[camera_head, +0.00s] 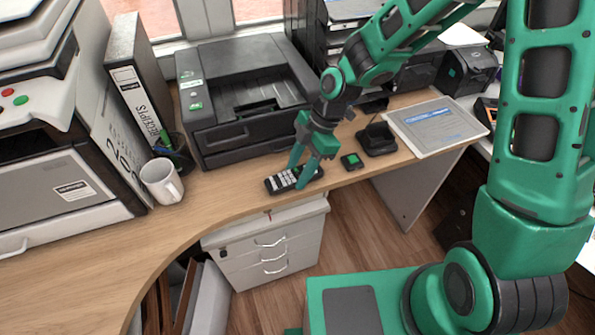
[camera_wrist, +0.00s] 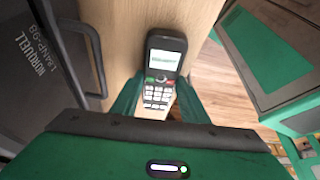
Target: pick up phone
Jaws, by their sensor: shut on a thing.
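The phone (camera_head: 283,181) is a dark handset with pale keys, lying on the wooden desk near its front edge, in front of the black printer. In the wrist view the phone (camera_wrist: 162,68) shows its lit screen and keypad. My gripper (camera_head: 303,171) is over the phone's right part, with a green finger on each side of it. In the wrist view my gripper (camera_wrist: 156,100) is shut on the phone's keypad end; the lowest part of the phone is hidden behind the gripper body. I cannot tell whether the phone is clear of the desk.
A black printer (camera_head: 243,95) stands behind. A white mug (camera_head: 161,182) is to the left. A small dark box with a green top (camera_head: 352,161), a black cradle (camera_head: 376,139) and a tablet-like panel (camera_head: 436,125) are to the right. The desk (camera_head: 95,262) is clear at front left.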

